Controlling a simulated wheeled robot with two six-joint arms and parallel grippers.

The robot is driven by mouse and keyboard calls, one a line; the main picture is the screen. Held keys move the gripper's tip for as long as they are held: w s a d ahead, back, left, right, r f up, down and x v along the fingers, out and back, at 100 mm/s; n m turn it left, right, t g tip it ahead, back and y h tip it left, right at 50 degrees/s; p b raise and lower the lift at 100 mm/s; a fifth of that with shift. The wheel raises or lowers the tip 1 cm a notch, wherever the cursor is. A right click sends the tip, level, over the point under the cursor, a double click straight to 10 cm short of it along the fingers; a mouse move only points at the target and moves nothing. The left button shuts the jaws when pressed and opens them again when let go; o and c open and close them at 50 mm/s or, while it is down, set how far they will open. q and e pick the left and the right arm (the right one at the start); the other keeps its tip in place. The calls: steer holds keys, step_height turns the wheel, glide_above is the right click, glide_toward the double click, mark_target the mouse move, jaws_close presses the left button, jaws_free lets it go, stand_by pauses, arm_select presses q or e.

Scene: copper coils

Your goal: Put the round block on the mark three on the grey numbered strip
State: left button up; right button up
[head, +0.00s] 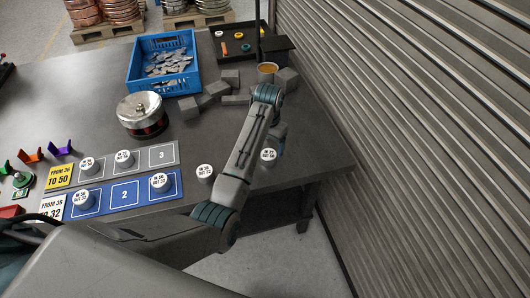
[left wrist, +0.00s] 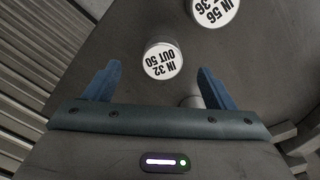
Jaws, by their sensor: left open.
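A white-topped round block (head: 268,157) stands on the table near the right edge, partly hidden by my left arm. My left gripper (head: 275,143) is just above it, mostly behind the arm. In the left wrist view the open blue fingers (left wrist: 160,78) have this block (left wrist: 163,60), labelled IN 32 OUT 50, ahead between their tips, untouched. A second round block (head: 205,173) stands to the left; it shows at the top of the left wrist view (left wrist: 215,8). The grey numbered strip (head: 137,169) has round blocks on its first two marks; mark three (head: 162,156) is bare.
A blue strip (head: 108,207) lies in front of the grey one, with round blocks on its first and third marks; mark two is bare. A metal-lidded pot (head: 142,112), blue crate (head: 163,62) and grey blocks (head: 188,107) stand behind. A shutter wall (head: 420,130) rises at right.

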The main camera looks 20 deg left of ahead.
mark_target(269, 154)
arm_select(q)
steer(key=shift+f, duration=0.9)
steer(key=shift+w+f+p, duration=0.2)
steer(key=shift+f+p, duration=0.25)
steer(key=shift+f, duration=0.05)
steer(key=shift+w+f+p, duration=0.2)
steer(key=shift+f+p, duration=0.1)
steer(key=shift+f, duration=0.85)
steer(key=shift+w+f+p, duration=0.15)
steer(key=shift+f+p, duration=0.15)
steer(key=shift+f, duration=0.8)
steer(key=c, duration=1.3)
